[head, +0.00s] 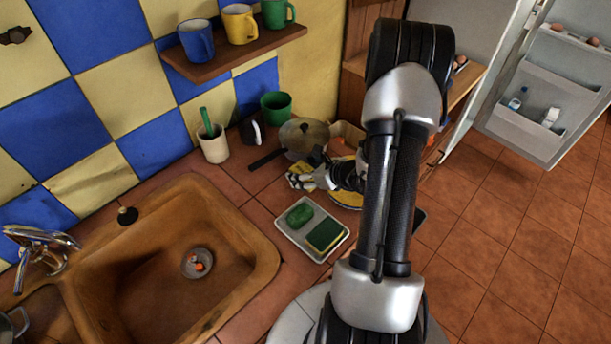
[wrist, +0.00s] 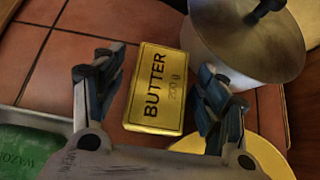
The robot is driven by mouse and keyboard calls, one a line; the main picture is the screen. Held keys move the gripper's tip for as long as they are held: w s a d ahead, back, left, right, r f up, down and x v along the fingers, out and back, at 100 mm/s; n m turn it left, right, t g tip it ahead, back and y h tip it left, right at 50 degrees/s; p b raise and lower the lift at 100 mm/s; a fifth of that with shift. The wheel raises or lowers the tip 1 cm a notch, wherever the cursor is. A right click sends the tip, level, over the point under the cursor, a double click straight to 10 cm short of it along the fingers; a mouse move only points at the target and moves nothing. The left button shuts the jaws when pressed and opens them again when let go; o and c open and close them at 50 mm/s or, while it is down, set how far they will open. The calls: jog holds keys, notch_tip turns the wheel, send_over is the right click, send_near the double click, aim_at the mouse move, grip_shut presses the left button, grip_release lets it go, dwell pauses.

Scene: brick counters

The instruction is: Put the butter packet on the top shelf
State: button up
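The butter packet (wrist: 155,92) is a yellow-gold block with black lettering, lying on the tiled counter in the wrist view. My gripper (wrist: 160,65) is open, with one finger on each side of the packet and small gaps showing between. A wooden wall shelf (head: 272,42) holds a blue, a yellow and a green mug. The open fridge (head: 472,50) stands at the right, its inner shelves mostly hidden by my arm.
A lidded pot (head: 304,136) stands close behind my gripper, its handle pointing left. A tray (head: 318,249) with a green soap and a sponge lies in front. A yellow plate (head: 346,198) is beside my gripper. The sink (head: 150,275) is at the left.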

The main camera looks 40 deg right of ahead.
jog(key=c, duration=1.3)
